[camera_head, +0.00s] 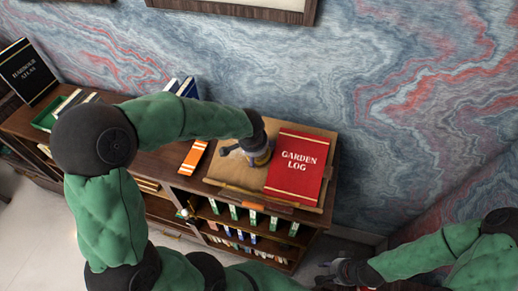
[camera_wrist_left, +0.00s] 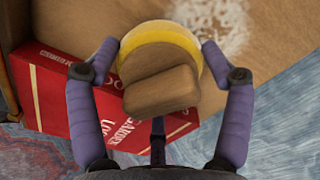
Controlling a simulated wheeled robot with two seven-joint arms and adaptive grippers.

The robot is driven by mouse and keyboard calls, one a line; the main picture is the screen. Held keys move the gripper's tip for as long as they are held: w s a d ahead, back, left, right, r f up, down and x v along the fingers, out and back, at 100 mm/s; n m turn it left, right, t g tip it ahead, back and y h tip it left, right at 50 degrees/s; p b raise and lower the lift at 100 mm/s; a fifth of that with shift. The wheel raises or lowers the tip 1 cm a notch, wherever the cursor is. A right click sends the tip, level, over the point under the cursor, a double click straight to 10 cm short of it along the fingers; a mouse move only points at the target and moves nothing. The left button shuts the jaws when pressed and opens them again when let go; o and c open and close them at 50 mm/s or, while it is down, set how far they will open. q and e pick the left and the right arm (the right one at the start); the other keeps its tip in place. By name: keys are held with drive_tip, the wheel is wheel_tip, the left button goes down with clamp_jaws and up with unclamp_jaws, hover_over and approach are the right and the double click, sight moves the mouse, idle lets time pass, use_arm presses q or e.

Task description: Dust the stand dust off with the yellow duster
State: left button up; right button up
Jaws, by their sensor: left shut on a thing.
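The yellow duster (camera_wrist_left: 160,75) has a wooden handle block and a round yellow rim. My left gripper (camera_head: 258,155) is shut on it, with purple fingers on either side in the left wrist view. The stand (camera_head: 228,175) is a tan sloping board on the cabinet top, and its bare surface (camera_wrist_left: 275,65) also fills much of the wrist view. A white dust patch (camera_wrist_left: 215,22) lies on it just beyond the duster. I cannot tell whether duster and board touch. My right gripper (camera_head: 340,273) is low at the right, away from the stand; its fingers are unclear.
A red Garden Log book (camera_head: 298,165) lies on the stand's right part, close beside the duster. An orange book (camera_head: 194,157) lies left of the stand. A dark Harbour Atlas (camera_head: 28,70) stands at the far left. The marbled wall (camera_head: 400,90) rises behind the cabinet.

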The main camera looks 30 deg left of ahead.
sight(242, 156)
use_arm(q)
drive_tip(key=shift+s+a+f+p, duration=0.15)
drive_tip(key=shift+s+a, duration=0.1)
drive_tip(key=shift+a, duration=0.6)
drive_tip(key=shift+s+a+r+p, duration=0.1)
drive_tip(key=shift+s+a+p, duration=0.1)
drive_tip(key=shift+a, duration=0.65)
